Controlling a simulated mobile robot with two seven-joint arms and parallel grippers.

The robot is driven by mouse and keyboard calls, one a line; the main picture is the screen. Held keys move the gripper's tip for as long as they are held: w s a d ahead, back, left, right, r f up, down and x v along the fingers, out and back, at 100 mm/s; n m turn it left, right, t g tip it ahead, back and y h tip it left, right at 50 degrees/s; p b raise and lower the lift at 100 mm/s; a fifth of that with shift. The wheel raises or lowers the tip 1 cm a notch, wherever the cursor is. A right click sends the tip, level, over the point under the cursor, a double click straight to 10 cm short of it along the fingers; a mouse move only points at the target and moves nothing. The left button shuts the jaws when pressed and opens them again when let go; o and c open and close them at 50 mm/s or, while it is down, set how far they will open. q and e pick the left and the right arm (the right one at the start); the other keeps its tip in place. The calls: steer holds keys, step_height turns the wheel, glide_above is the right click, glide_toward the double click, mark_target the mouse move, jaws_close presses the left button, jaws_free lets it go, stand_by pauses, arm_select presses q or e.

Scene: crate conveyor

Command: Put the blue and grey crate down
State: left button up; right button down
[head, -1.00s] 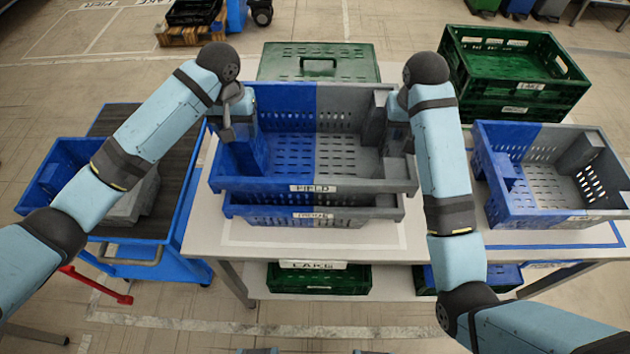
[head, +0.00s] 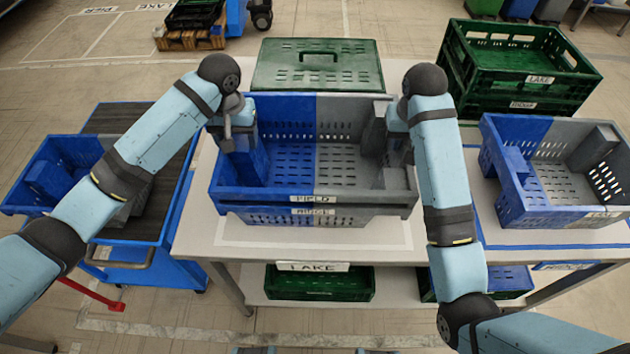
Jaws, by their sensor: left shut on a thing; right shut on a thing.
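The blue and grey crate (head: 313,199), labelled FIELD, is empty, its left half blue and its right half grey. It sits level, low over or on another blue and grey crate (head: 300,219) on the table; whether they touch I cannot tell. Only the front strip of that lower crate shows. My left gripper (head: 233,138) is shut on the upper crate's left wall. My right gripper (head: 397,148) is shut on its right wall. The fingertips are partly hidden by the crate walls and wrists.
A green lidded crate (head: 318,72) is just behind on the table (head: 200,235). Another blue and grey crate (head: 560,216) stands at right, with stacked green crates (head: 520,85) behind it. A blue cart (head: 170,268) with a crate stands at left. A green LAKE crate (head: 318,285) is underneath.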

arm_select(q)
steer(key=o, duration=0.9)
steer(key=shift+f, duration=0.2)
arm_select(e)
steer(key=c, duration=1.4)
jaws_free()
steer(key=shift+f, duration=0.2)
arm_select(q)
steer(key=o, duration=0.4)
steer(key=shift+r, duration=0.1)
arm_select(e)
steer(key=o, duration=0.4)
arm_select(q)
steer(key=shift+o, duration=0.2)
